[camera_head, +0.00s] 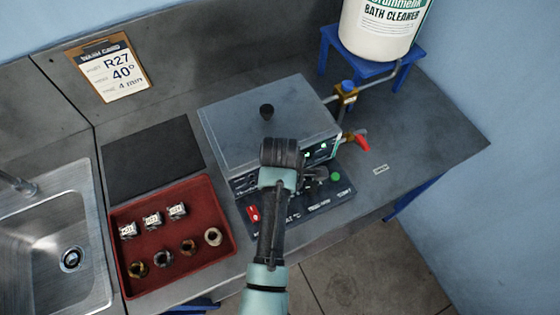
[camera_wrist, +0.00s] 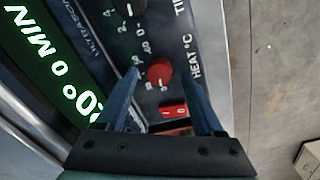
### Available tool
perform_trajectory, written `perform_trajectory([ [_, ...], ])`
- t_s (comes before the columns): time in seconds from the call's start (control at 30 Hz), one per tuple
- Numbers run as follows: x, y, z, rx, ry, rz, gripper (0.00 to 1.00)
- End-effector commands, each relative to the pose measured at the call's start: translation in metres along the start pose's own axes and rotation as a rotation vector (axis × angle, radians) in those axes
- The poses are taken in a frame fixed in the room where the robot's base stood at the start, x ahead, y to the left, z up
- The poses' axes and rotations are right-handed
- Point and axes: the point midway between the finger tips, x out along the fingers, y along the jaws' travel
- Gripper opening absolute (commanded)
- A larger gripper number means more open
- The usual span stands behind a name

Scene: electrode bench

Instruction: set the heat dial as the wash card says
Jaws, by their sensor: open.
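The wash card (camera_head: 115,72) hangs on a clipboard on the back wall and reads R27, 40° and 4 min. The heat dial (camera_wrist: 159,71) is a red knob beside the "HEAT °C" lettering, with a number scale around it; its exact setting is too small to read. My gripper (camera_wrist: 163,76) is open, with one finger on each side of the heat dial; I cannot tell whether they touch it. The green display (camera_wrist: 60,75) reads 0° and 0 MIN. In the head view my arm hides the dial on the cleaner bath (camera_head: 262,125).
A black time knob (camera_wrist: 128,8) and a red rocker switch (camera_wrist: 174,111) sit close to the heat dial. A red tray (camera_head: 190,262) with small parts, a sink (camera_head: 45,235) and a dark mat (camera_head: 150,158) lie left. A red-handled valve (camera_head: 358,141) stands right.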

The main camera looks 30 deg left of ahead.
Motion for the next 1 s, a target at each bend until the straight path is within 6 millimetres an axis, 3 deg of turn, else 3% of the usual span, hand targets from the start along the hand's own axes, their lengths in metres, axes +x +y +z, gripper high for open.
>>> perform_trajectory([
  [0.37, 0.0060, -0.0002, -0.0001, 0.000, 0.000, 0.000, 0.70],
  [0.73, 0.0057, -0.0002, -0.0001, 0.000, 0.000, 0.000, 0.03],
  [1.0, 0.0053, -0.0002, -0.0001, 0.008, 0.000, 0.000, 0.00],
])
